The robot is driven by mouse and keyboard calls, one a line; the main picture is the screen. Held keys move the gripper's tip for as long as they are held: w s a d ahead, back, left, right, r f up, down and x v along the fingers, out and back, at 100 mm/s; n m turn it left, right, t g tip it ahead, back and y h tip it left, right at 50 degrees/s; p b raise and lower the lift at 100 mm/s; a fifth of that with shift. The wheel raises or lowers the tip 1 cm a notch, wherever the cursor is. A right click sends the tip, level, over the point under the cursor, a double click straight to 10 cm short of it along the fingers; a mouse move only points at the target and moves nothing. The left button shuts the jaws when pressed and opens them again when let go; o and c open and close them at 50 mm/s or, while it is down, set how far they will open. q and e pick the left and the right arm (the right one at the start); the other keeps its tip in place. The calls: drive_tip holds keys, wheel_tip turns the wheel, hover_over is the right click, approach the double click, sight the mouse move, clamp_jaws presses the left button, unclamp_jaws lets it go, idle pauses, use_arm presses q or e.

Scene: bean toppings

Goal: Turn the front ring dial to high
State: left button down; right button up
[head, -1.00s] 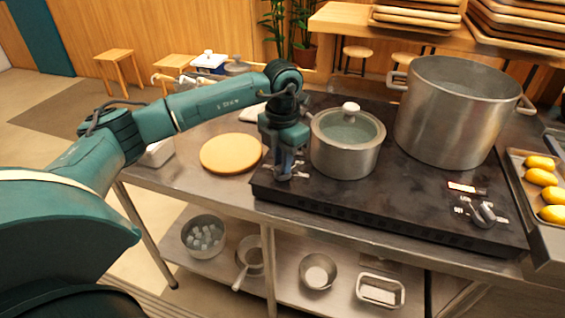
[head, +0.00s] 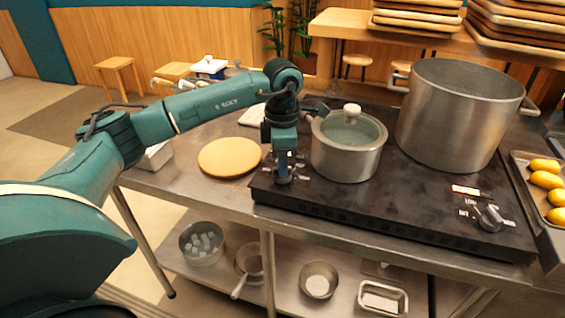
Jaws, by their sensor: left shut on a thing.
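The dark cooktop (head: 400,205) has a dial at its left front corner. My left gripper (head: 284,180) points down there and is shut on that dial, which it mostly hides. Small pale marks show beside the gripper. A second dial (head: 488,217) stands at the cooktop's right front, with LOW and other white marks around it and a small lit orange-white indicator (head: 466,190) behind it. My right gripper is not in view.
A lidded pot (head: 345,160) stands just right of my left gripper. A large pot (head: 450,130) stands at the back right. A round wooden board (head: 229,157) lies to the left. A tray (head: 524,183) of yellow items sits at the right edge.

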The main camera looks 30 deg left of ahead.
use_arm(q)
drive_tip(key=shift+r, duration=0.1)
idle(0.4)
drive_tip(key=c, duration=1.4)
unclamp_jaws()
wheel_tip(320, 180, up, 13)
